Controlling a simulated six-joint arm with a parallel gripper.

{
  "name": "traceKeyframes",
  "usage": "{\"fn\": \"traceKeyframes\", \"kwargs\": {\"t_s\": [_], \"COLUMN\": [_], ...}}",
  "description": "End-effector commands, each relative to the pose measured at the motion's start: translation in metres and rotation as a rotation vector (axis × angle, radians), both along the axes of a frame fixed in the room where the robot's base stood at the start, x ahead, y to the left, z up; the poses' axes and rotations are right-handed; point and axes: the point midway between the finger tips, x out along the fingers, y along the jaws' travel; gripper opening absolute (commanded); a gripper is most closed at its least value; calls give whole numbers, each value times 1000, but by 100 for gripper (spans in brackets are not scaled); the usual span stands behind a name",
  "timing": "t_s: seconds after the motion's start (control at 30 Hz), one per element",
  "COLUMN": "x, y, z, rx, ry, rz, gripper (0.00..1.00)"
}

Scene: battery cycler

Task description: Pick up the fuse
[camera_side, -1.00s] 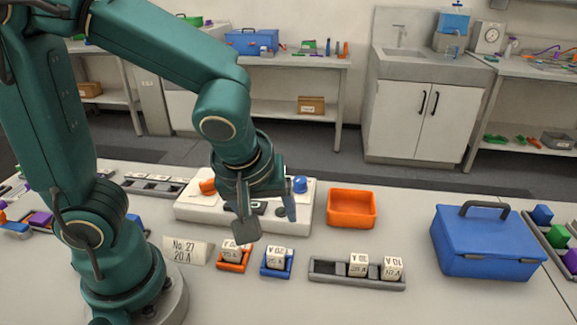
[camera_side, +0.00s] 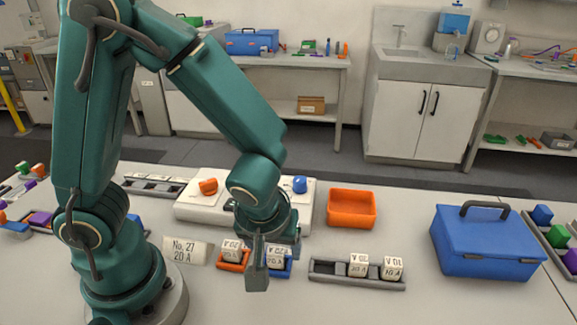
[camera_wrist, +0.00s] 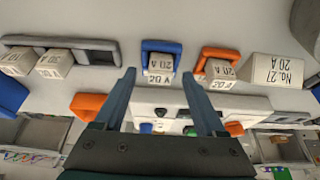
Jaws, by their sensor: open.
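My gripper (camera_side: 274,266) is open and points down above the blue holder (camera_side: 286,273). A white block fuse (camera_side: 275,257) marked 20 A sits in this holder, partly hidden by a finger in the side view. In the wrist view the fuse (camera_wrist: 160,67) lies between and just beyond the two fingertips (camera_wrist: 158,74), apart from them. A second white fuse (camera_side: 231,252) sits in an orange holder (camera_side: 232,267) to the left; it reads 20 A in the wrist view (camera_wrist: 219,72). A sign (camera_side: 184,250) reads "No. 27 20 A".
A grey rack (camera_side: 330,278) holds two more white fuses (camera_side: 358,265) and empty slots on its left. An orange bin (camera_side: 352,207) and a blue toolbox (camera_side: 486,245) stand to the right. The white cycler (camera_side: 192,209) with orange and blue knobs stands behind.

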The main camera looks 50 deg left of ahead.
Motion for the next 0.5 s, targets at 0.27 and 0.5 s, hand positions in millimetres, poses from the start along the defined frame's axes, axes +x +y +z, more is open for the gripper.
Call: {"fn": "traceKeyframes", "kwargs": {"t_s": [0.27,0.5], "x": [0,0], "y": [0,0], "z": [0,1], "rx": [0,-1], "ry": [0,-1], "rz": [0,0], "gripper": [7,0]}}
